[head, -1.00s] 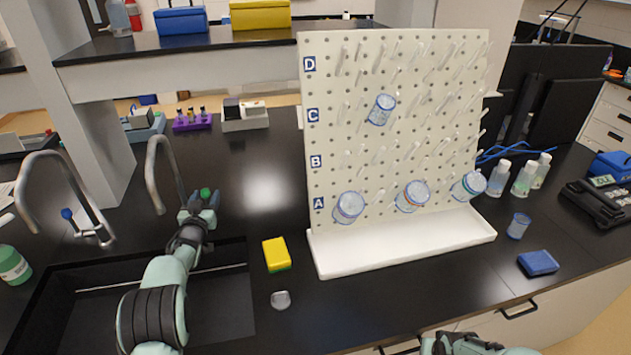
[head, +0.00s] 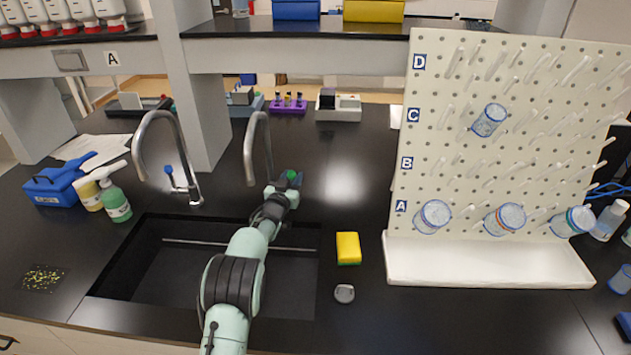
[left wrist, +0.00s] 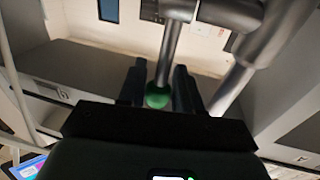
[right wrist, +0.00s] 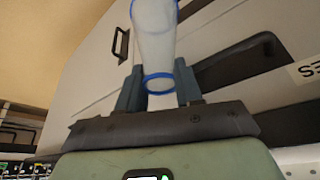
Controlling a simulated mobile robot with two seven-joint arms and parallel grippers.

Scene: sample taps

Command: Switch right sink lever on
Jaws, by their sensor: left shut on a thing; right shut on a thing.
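The right sink tap (head: 249,160) is a grey gooseneck behind the sink basin. Its lever ends in a green knob (head: 292,175), which also shows in the left wrist view (left wrist: 157,97). My left gripper (head: 285,182) is at this lever. In the left wrist view its fingers (left wrist: 160,80) stand on both sides of the grey lever rod (left wrist: 168,55), shut on it by the green knob. My right gripper (right wrist: 158,78) shows only in the right wrist view. It is shut on a whitish clear container with blue rims (right wrist: 155,42).
The left tap (head: 138,150) has a blue-knobbed lever (head: 168,170). The black sink (head: 140,270) lies under my left arm. A yellow sponge (head: 348,248) and a small grey object (head: 344,293) lie right of it. The pegboard (head: 430,130) stands farther right. Spray bottles (head: 115,200) stand at left.

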